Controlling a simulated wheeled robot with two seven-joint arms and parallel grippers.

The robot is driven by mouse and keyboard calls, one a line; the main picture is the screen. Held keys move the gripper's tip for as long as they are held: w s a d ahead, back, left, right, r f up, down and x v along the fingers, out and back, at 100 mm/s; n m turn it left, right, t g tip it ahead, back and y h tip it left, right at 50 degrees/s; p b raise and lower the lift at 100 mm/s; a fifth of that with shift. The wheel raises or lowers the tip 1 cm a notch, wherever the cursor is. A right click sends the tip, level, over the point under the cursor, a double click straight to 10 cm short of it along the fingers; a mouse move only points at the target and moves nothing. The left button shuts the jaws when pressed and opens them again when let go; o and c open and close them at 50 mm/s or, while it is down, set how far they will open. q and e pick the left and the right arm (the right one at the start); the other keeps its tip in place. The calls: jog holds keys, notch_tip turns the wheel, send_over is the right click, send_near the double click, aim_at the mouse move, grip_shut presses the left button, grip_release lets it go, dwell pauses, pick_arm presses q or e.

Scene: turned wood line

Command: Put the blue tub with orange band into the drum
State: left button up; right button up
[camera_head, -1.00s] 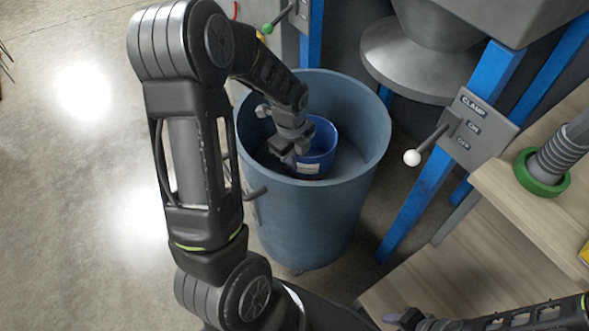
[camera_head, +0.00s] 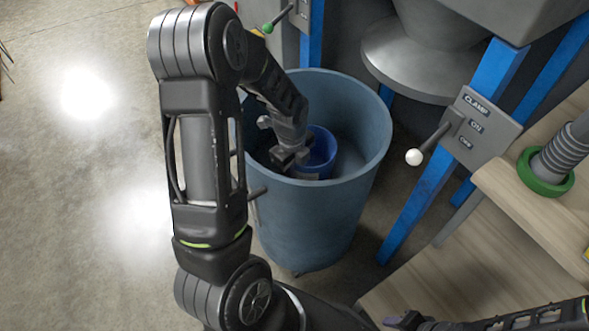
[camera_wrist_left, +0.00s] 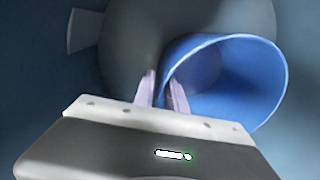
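The blue tub (camera_head: 322,150) is inside the grey-blue drum (camera_head: 318,225), below the drum's rim. No orange band shows on the part of the tub in view. My left gripper (camera_head: 290,165) reaches down into the drum at the tub's left side. In the left wrist view, the fingers (camera_wrist_left: 162,92) straddle the wall of the tub (camera_wrist_left: 235,80), one inside and one outside, close together on it. Whether the tub touches the drum floor is hidden. My right gripper (camera_head: 398,320) is at the bottom edge, mostly cut off.
Blue machine posts (camera_head: 440,150) and a clamp lever panel (camera_head: 477,128) stand right of the drum. A grey round hopper part (camera_head: 410,65) is behind it. A wooden bench (camera_head: 470,265) with a green-based post (camera_head: 545,172) is at right. The floor at left is clear.

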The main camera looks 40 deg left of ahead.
pick_arm(q)
jog(key=shift+o, duration=0.7)
jog(key=shift+r, duration=0.2)
notch_tip(320, 180, up, 12)
jog(key=p, duration=0.3)
jog(key=shift+s, duration=0.35)
